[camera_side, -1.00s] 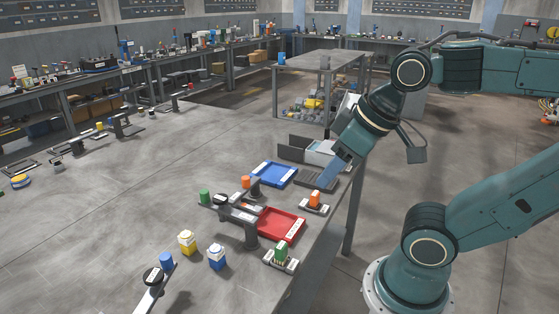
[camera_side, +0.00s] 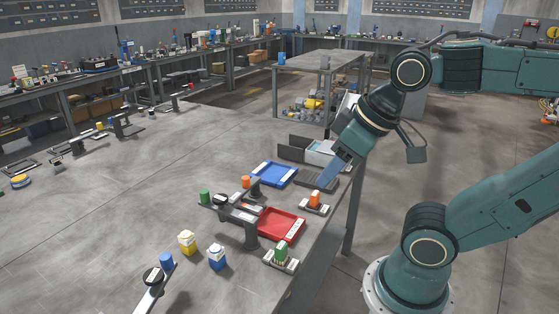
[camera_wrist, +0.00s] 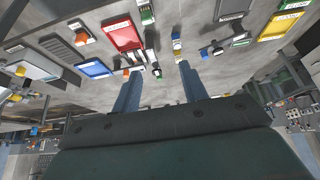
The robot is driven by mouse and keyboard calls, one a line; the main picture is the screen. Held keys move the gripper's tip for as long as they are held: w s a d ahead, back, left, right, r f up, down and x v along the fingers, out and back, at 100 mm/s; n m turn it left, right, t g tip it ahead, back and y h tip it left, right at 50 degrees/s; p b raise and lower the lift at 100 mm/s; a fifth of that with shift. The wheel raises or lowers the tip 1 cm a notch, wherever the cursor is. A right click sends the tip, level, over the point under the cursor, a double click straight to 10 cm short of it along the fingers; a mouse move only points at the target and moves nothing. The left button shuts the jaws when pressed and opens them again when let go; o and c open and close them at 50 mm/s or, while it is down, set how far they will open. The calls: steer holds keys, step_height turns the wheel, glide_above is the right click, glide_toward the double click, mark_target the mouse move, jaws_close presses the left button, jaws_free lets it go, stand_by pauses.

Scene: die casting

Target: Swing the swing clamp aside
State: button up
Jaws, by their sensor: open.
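A grey clamp-like fixture with bar arms on a post (camera_side: 251,235) stands on the table beside the red tray, with a black knob (camera_side: 221,199) and a green upright cylinder (camera_side: 205,197) at its left end. An orange cylinder (camera_side: 246,182) stands close behind it. A similar grey arm (camera_side: 148,296) with a blue cylinder is at the lower left. I cannot tell for certain which is the swing clamp. My gripper (camera_side: 331,174) is above the table's right side, away from both. In the wrist view my gripper (camera_wrist: 160,70) is open and empty, its two blue fingers apart.
A red tray (camera_side: 294,217), a blue tray (camera_side: 286,168) and a grey open box (camera_side: 318,149) line the table's right side. Small fixtures hold an orange block (camera_side: 315,199) and a green block (camera_side: 281,250).

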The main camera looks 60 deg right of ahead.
steer(key=shift+o, duration=0.5)
steer(key=w+d+r+g, duration=0.1)
steer(key=w+d+r, duration=0.25)
steer(key=w, duration=0.55)
steer(key=n+g, duration=0.2)
steer(key=g, duration=0.3)
glide_above(246, 178)
step_height(246, 178, down, 14)
steer(key=shift+r, duration=0.15)
steer(key=shift+w, duration=0.1)
steer(key=shift+f, duration=6.85)
